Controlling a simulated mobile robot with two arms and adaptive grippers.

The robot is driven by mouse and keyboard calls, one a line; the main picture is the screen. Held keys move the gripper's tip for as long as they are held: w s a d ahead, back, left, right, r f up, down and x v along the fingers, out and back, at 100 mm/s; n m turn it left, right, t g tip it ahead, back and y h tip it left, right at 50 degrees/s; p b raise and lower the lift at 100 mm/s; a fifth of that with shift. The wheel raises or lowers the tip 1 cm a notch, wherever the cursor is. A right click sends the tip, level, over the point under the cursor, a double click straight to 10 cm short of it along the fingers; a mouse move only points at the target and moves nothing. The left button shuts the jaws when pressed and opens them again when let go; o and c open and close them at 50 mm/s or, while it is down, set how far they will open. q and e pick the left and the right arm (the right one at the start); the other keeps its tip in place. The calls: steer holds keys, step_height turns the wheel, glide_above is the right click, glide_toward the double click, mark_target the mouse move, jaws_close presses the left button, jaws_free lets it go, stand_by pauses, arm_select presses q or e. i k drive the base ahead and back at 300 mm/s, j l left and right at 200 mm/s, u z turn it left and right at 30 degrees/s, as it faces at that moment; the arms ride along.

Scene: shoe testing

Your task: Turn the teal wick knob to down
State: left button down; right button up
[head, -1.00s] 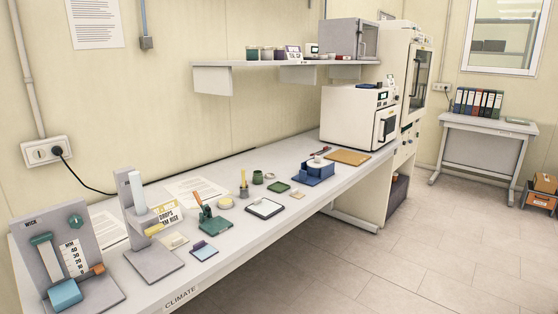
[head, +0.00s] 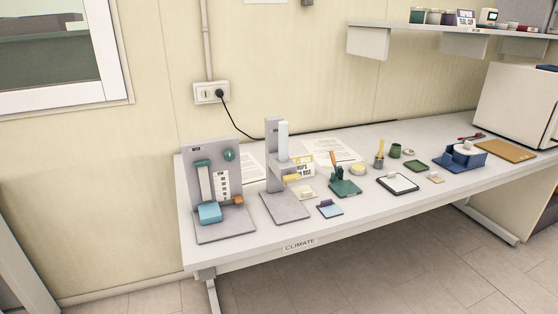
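The teal wick knob (head: 229,155) sits at the upper right of the grey upright panel of the wick stand (head: 192,151), at the left end of the bench. The panel also carries a teal clamp holding a pale strip (head: 204,181), a scale with numbers, and a small orange slider (head: 238,200). A blue tank (head: 209,213) stands at the foot of the strip. The knob is too small here to read its setting. Neither of my grippers shows in the head view.
A second grey stand (head: 273,170) is just right of the wick stand. The white bench (head: 350,213) holds a green stand (head: 344,187), a clipboard (head: 398,183) and a blue device (head: 461,160) further right. A wall shelf (head: 460,29) hangs at upper right. The floor in front is clear.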

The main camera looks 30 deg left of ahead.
mark_target(229, 155)
steer(key=u, duration=1.25)
